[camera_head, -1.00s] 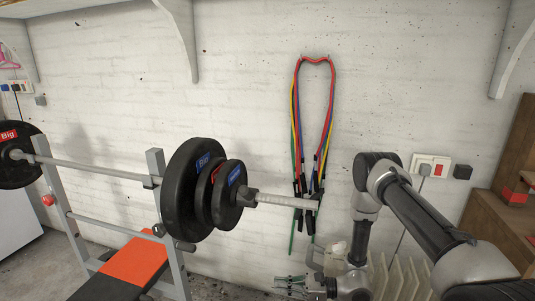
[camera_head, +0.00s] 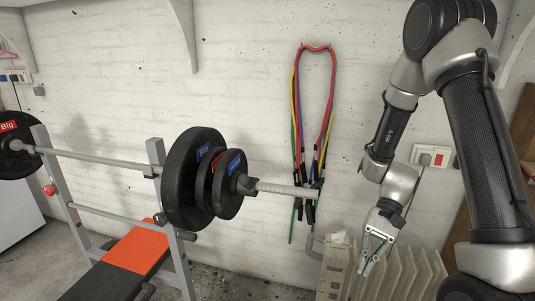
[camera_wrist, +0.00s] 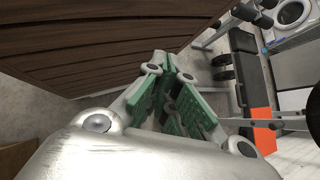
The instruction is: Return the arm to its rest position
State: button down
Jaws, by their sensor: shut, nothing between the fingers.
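My arm is folded up at the right of the head view, with its upper link raised close to the camera. My gripper (camera_head: 368,264) hangs from it, pointing down in front of the white radiator. It also shows in the wrist view (camera_wrist: 175,75), where its green-padded fingers are together with nothing between them.
A barbell (camera_head: 290,190) with black plates (camera_head: 190,180) rests on a bench rack, its bar end left of my gripper. A white radiator (camera_head: 415,275) stands behind my gripper. Coloured resistance bands (camera_head: 333,90) hang on the brick wall. A wooden surface (camera_wrist: 90,40) fills the wrist view's upper left.

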jog(key=s+d+r+n+t+h, duration=0.2)
jog(key=d+r+t, duration=0.3)
jog(key=r, duration=0.7)
jog(key=s+d+r+n+t+h, duration=0.3)
jog(key=d+r+t, duration=0.3)
jog(key=r, duration=0.7)
jog(key=shift+s+d+r+t+h, duration=0.25)
jog(key=shift+d+h, duration=0.45)
jog(key=shift+d, duration=0.35)
